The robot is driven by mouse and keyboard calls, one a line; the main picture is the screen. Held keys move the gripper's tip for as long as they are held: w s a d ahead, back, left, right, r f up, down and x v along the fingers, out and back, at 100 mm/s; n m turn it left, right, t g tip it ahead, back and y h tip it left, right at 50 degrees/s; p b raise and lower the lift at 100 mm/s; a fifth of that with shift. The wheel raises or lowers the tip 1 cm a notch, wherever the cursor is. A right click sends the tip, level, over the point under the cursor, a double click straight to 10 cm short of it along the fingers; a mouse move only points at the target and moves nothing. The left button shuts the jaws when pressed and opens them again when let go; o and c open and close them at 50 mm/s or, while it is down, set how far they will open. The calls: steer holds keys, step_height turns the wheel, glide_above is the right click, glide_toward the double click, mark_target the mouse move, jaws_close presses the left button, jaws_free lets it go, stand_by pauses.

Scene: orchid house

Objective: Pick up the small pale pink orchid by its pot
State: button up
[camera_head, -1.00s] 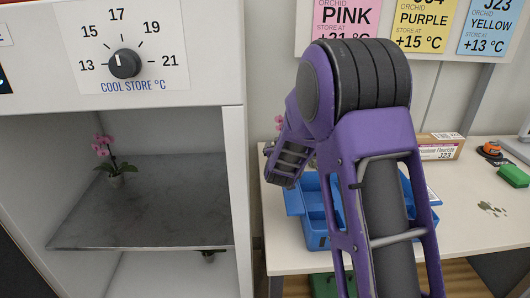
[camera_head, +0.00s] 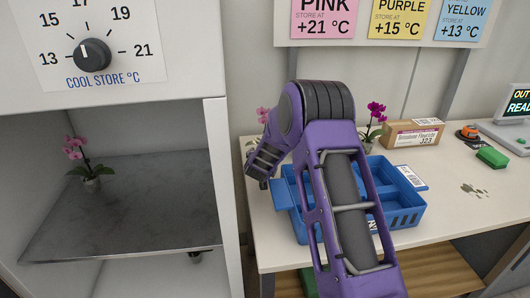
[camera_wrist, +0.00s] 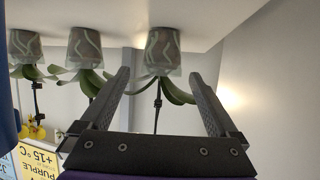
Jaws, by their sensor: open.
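A pink orchid (camera_head: 263,114) shows on the bench behind my gripper (camera_head: 262,166); its pot is hidden there. In the wrist view, which is upside down, a grey pot with a pale wavy pattern (camera_wrist: 162,48) and green leaves stands ahead between the two fingers of my gripper (camera_wrist: 160,74). The fingers are apart and empty; I cannot tell how far the pot is. Its flowers are out of view, so I cannot tell its colour. Another pink orchid in a small grey pot (camera_head: 91,184) stands on the cool store shelf (camera_head: 130,220).
Two similar pots, a middle one (camera_wrist: 86,48) and a left one (camera_wrist: 25,46), stand beside it. A magenta orchid (camera_head: 376,111) stands behind the blue tray (camera_head: 405,218). A cardboard box (camera_head: 412,134) and green block (camera_head: 492,156) lie right. The cool store wall (camera_head: 219,180) is left of my arm.

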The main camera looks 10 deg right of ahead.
steer(key=shift+b+x, duration=0.3)
steer(key=shift+x, duration=2.8)
steer(key=shift+w+r, duration=0.1)
steer(key=shift+r, duration=0.1)
steer(key=shift+a, duration=0.1)
steer(key=c, duration=1.4)
